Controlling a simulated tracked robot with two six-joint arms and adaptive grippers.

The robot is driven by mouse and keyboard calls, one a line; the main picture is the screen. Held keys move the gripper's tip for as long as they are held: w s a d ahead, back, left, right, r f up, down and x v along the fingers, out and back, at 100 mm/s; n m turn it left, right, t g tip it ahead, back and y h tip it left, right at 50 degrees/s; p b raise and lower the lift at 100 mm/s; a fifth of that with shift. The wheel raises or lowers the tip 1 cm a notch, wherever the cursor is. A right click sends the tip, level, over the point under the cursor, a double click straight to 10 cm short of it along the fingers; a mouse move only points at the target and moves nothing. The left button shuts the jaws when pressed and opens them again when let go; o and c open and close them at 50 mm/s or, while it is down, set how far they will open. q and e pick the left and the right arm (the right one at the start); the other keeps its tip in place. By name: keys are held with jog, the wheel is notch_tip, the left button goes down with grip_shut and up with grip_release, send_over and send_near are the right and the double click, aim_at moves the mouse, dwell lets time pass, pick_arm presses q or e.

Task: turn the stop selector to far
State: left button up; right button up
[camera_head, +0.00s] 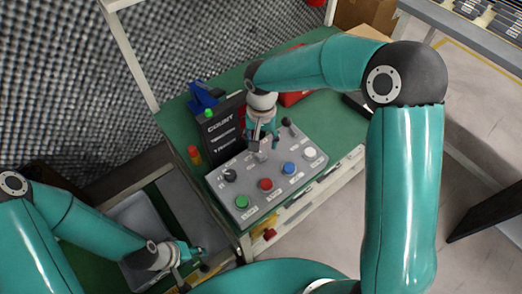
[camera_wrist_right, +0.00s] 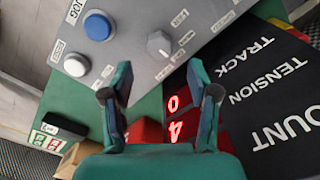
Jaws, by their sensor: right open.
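A grey control panel (camera_head: 275,192) lies on the green bench top. A grey selector knob (camera_wrist_right: 160,43) with small labels around it shows in the right wrist view; the labels are too small to read, so I cannot tell its setting. A black knob (camera_head: 230,175) sits at the panel's left end. My right gripper (camera_head: 262,145) hangs over the panel's middle far part and hides some of it. In the right wrist view its fingers (camera_wrist_right: 163,93) are apart with nothing between them. My left gripper (camera_head: 188,254) is low at the left, away from the panel; its opening is unclear.
Green (camera_head: 241,201), red (camera_head: 265,184), blue (camera_head: 288,168) and white (camera_head: 310,152) buttons line the panel's near side. A black display box (camera_head: 222,135), marked COUNT, stands behind the panel. A shelf post rises behind the bench.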

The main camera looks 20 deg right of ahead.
aim_at(261, 153)
notch_tip(261, 153, down, 6)
jog(key=shift+r, duration=0.1)
jog(key=shift+c, duration=0.4)
grip_shut()
